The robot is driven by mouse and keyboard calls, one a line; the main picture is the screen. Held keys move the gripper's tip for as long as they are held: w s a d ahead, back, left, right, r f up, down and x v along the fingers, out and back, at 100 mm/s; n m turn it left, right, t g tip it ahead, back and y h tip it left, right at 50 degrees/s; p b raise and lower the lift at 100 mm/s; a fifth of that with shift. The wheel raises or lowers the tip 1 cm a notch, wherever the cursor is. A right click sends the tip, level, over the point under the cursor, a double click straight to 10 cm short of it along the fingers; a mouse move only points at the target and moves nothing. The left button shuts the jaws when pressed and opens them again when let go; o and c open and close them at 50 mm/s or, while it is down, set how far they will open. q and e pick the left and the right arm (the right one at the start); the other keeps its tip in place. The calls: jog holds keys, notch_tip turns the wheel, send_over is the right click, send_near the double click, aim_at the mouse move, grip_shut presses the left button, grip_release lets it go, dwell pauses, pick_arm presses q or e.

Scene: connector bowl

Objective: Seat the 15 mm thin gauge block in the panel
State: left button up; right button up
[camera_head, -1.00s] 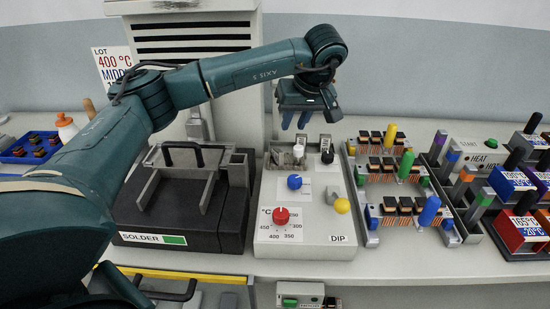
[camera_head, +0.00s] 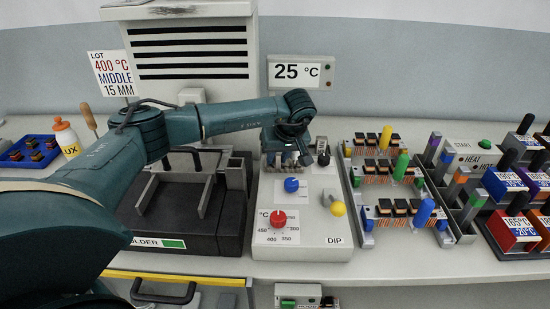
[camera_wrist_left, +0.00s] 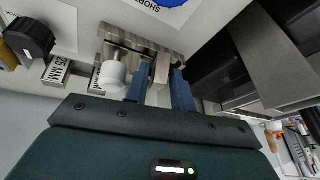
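The grey-white panel (camera_head: 318,235) has a red dial, a blue knob, a yellow knob and a DIP label. Small metal blocks stand in a row at its back edge, partly hidden by my left gripper (camera_head: 288,156). In the left wrist view, the two blue fingers of that gripper (camera_wrist_left: 160,88) are lowered on either side of a metal block (camera_wrist_left: 159,70). I cannot tell whether they press on it. A white knob (camera_wrist_left: 113,75) is close beside the fingers. Which block is the 15 mm thin one is not readable.
A lot card (camera_head: 112,74) reads 400 °C, MIDDLE, 15 MM. A display (camera_head: 300,72) reads 25 °C. The black solder unit (camera_head: 180,220) with its metal frame stands left of the panel. Racks with coloured handles (camera_head: 397,190) stand close on the right.

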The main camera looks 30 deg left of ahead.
pick_arm(q)
jog(key=shift+c, duration=0.4)
grip_shut()
